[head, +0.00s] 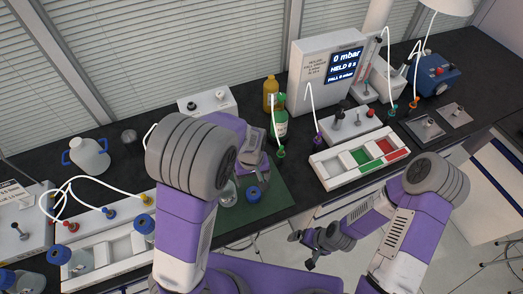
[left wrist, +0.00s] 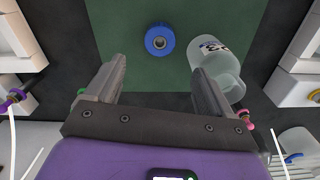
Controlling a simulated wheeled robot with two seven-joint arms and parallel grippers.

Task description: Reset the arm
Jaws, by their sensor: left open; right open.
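My left gripper (head: 258,165) hangs over the green mat (head: 278,201), partly hidden by my own left arm. In the left wrist view, the left gripper (left wrist: 158,72) has its two fingers wide apart with nothing between them. A blue ring-shaped cap (head: 253,193) lies on the mat; in the left wrist view the cap (left wrist: 160,39) is beyond the fingertips. A clear labelled bottle (left wrist: 217,65) is beside the right finger, apart from the cap; my arm partly hides it in the head view. My right gripper (head: 306,248) is open and empty, low in front of the bench.
A green bottle (head: 280,122) and an amber bottle (head: 270,92) stand behind the mat. A pressure display box (head: 325,70) reads 0 mbar. A white tray (head: 325,178) with green and red sections is at right. A jug (head: 88,155) and tubed racks are left.

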